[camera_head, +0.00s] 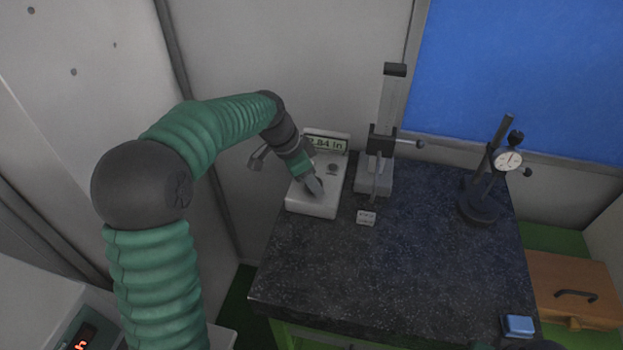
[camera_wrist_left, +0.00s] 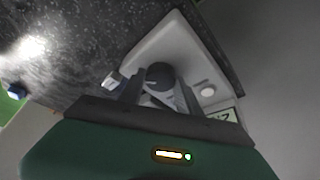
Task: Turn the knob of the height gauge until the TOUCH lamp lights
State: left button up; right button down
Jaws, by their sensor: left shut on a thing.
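The height gauge's pale console (camera_head: 312,205) stands at the table's back left; its screen (camera_head: 325,143) seems to read 2.84 in. My left gripper (camera_head: 315,188) reaches down onto it and hides the knob in the head view. In the left wrist view, the dark round knob (camera_wrist_left: 160,76) sits between my left fingers (camera_wrist_left: 158,98), which are shut on it. A small round disc (camera_wrist_left: 208,90) beside the knob, possibly the TOUCH lamp, shows no clear glow. The gauge's column and carriage (camera_head: 381,143) rise from a pale base right of the console. My right gripper is not identifiable.
A small pale block (camera_head: 366,217) lies in front of the gauge column. A dial indicator stand (camera_head: 479,205) is at the table's right, and a blue block (camera_head: 518,325) at its front right corner. A brown drawer box (camera_head: 573,290) is beyond. The dark tabletop's (camera_head: 395,275) middle is clear.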

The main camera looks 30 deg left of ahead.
pick_arm(q)
jog(key=shift+n, duration=0.3)
grip_shut()
jog(key=n+y+b, duration=0.1)
jog(key=n, duration=0.2)
jog(key=shift+d+t, duration=0.1)
jog(key=shift+t, duration=0.2)
jog(key=n+y, duration=0.1)
jog(key=n, duration=0.1)
jog(key=n+y, duration=0.1)
jog(key=n, duration=0.2)
jog(key=shift+s+d+t, duration=0.1)
jog(key=shift+d+t, duration=0.1)
jog(key=shift+t, duration=0.1)
jog(key=n+y, duration=0.1)
jog(key=n, duration=0.3)
jog(key=n+y, duration=0.1)
jog(key=n, duration=0.1)
jog(key=shift+d+n+g+y, duration=0.15)
jog(key=shift+n+g+y, duration=0.15)
jog(key=shift+g, duration=0.1)
jog(key=n+g+y, duration=0.1)
jog(key=n, duration=0.3)
jog(key=shift+w, duration=0.2)
jog(key=shift+n+g, duration=0.3)
jog(key=shift+n, duration=0.1)
jog(key=shift+d, duration=0.1)
